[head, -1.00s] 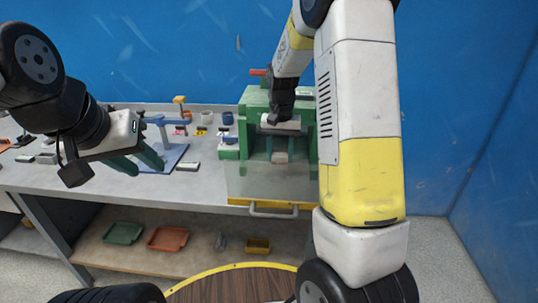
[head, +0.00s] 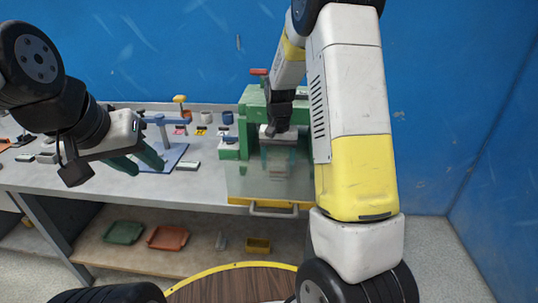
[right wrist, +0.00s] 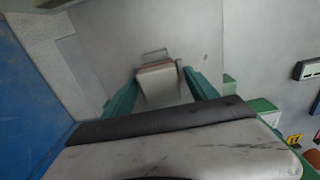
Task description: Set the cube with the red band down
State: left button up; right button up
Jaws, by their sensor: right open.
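In the right wrist view a pale grey block with a reddish band (right wrist: 158,82) sits between the green fingers of my right gripper (right wrist: 160,95). Small gaps show beside the block, and the fingers are open. It appears to rest on a grey surface, though contact underneath is hidden. In the head view my right gripper (head: 279,155) is lowered inside the green frame (head: 245,110), behind a clear panel, and the block is hard to make out there. My left gripper (head: 140,162) hangs empty over the left part of the bench with its green fingers apart.
The clear panel has a yellow lower edge (head: 262,207) and a handle (head: 273,212). Green posts stand close on both sides of my right gripper. A blue stand (head: 168,158) and small parts lie left on the bench (head: 60,180). Trays (head: 167,237) sit on the lower shelf.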

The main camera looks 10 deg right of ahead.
jog(key=shift+r, duration=0.1)
notch_tip(320, 180, up, 11)
jog(key=s+r+n+t+y, duration=0.2)
jog(key=s+r+t, duration=0.1)
jog(key=s+r, duration=0.8)
jog(key=s+a+f+n+t, duration=0.1)
jog(key=s+a+t, duration=0.1)
jog(key=s, duration=1.1)
jog(key=shift+s+n+t, duration=0.15)
jog(key=shift+n+t, duration=0.25)
jog(key=shift+t, duration=0.2)
jog(key=shift+a, duration=0.1)
